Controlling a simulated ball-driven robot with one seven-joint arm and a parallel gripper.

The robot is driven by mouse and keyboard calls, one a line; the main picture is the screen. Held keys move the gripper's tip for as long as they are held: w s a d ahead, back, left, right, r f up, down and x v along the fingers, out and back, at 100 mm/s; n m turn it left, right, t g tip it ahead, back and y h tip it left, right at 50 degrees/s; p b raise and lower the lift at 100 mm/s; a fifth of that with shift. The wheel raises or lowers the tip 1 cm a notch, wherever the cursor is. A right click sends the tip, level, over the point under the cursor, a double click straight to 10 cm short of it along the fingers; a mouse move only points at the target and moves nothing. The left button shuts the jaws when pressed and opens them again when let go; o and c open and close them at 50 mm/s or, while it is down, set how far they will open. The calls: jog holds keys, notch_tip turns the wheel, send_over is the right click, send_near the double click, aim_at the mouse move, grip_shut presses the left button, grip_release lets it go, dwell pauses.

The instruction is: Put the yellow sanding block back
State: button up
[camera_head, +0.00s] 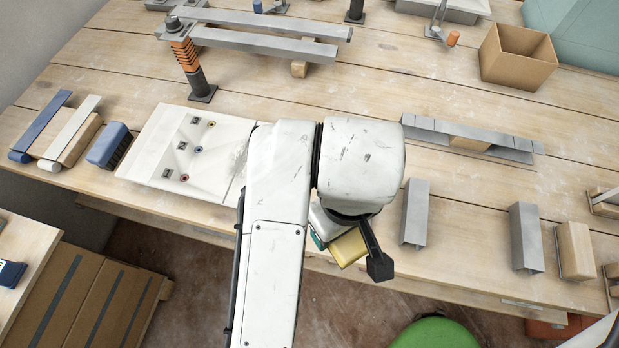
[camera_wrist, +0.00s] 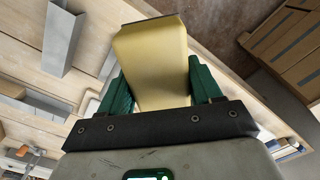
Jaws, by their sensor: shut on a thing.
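My gripper (camera_wrist: 156,85) has its green fingers shut on the yellow sanding block (camera_wrist: 152,60), which sticks out ahead of the fingers in the wrist view. In the head view the yellow sanding block (camera_head: 348,247) shows below my wrist, over the table's front edge. My arm hides part of it and most of my gripper (camera_head: 319,238) there. I cannot tell the block's exact height above the table.
A white panel (camera_head: 165,135) with small coloured rings lies left of my arm. Grey metal channels (camera_head: 416,215) and a wooden block (camera_head: 574,250) stand to the right. A blue brush (camera_head: 108,146) lies far left. An open cardboard box (camera_head: 517,57) stands at the back right. A green round thing (camera_head: 436,334) is below the front edge.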

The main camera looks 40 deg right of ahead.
jog(key=shift+w+d+f, duration=0.1)
jog(key=shift+w+d, duration=0.05)
jog(key=shift+d, duration=0.05)
jog(key=w+d+f, duration=0.1)
jog(key=w+f, duration=0.1)
jog(key=w, duration=0.1)
jog(key=w+d+f, duration=0.1)
jog(key=w+f, duration=0.2)
jog(key=w, duration=0.1)
jog(key=w+d+f+b, duration=0.1)
jog(key=w+f, duration=0.2)
jog(key=w, duration=0.1)
jog(key=shift+w, duration=0.25)
jog(key=shift+w+f, duration=0.55)
jog(key=shift+f, duration=0.1)
jog(key=shift+w+f+b, duration=0.2)
jog(key=shift+f+b, duration=0.6)
jog(key=shift+f, duration=0.9)
